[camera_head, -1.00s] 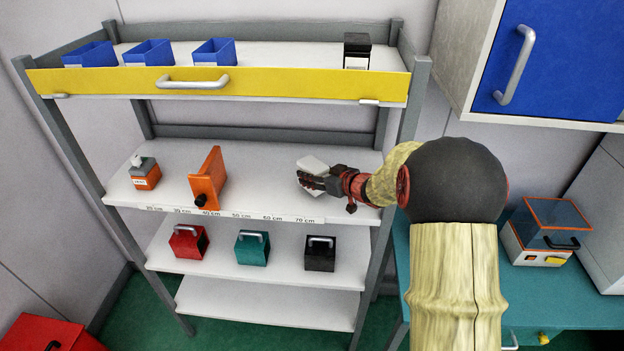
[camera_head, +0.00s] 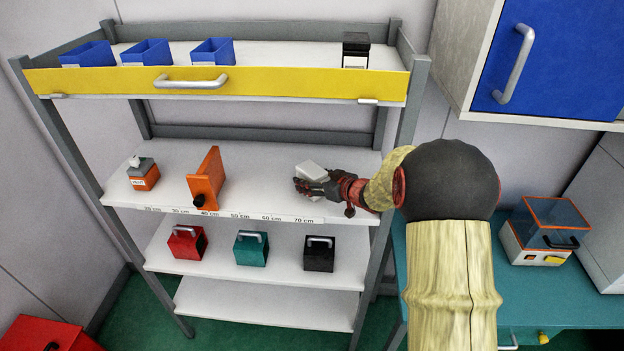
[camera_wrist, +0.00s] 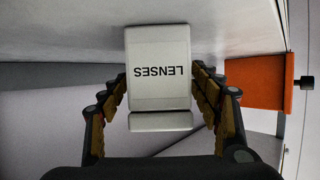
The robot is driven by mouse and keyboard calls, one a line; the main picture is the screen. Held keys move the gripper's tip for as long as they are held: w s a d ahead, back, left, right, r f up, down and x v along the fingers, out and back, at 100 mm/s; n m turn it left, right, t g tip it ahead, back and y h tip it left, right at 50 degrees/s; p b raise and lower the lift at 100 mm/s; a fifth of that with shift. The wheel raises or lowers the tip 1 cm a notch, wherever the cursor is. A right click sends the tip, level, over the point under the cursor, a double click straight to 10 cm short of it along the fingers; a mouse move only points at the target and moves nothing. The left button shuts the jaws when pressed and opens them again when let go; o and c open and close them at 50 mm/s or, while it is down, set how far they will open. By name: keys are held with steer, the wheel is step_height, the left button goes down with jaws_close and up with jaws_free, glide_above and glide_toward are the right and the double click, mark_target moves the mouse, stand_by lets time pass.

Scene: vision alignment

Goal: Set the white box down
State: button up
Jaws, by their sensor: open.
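The white box (camera_head: 311,170) rests on the middle shelf (camera_head: 262,168) near its right part, above the 70 cm end of the printed scale. In the wrist view the white box (camera_wrist: 159,70) shows the word LENSES upside down. My gripper (camera_head: 308,186) is at the box; in the wrist view my gripper (camera_wrist: 163,92) is open, its two fingers on either side of the box's near end. Narrow gaps show between the fingers and the box. The box's underside is hidden in the head view.
An orange upright plate (camera_head: 207,178) stands to the left on the same shelf, with an orange and grey device (camera_head: 143,175) further left. Red, teal and black handled boxes (camera_head: 319,254) stand on the shelf below. The shelf between plate and white box is clear.

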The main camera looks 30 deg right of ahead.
steer(key=shift+r, duration=0.2)
steer(key=shift+s+d+r, duration=0.15)
steer(key=shift+s, duration=0.1)
steer(key=v, duration=1.1)
step_height(320, 180, up, 7)
steer(key=m+h, duration=0.1)
steer(key=h, duration=0.3)
steer(key=s+a+r+m+g+h, duration=0.2)
steer(key=s+a+r+h, duration=0.15)
steer(key=s+r, duration=0.2)
steer(key=s+a+f+g+y, duration=0.2)
steer(key=s+a, duration=0.7)
steer(key=s, duration=0.2)
steer(key=s+a+f+g+y, duration=0.1)
steer(key=s+a+g+y, duration=0.2)
steer(key=s+a, duration=0.6)
steer(key=shift+s+a+f+n+g+p, duration=0.3)
steer(key=shift+s+a+f+n+p, duration=0.15)
steer(key=shift+s, duration=0.4)
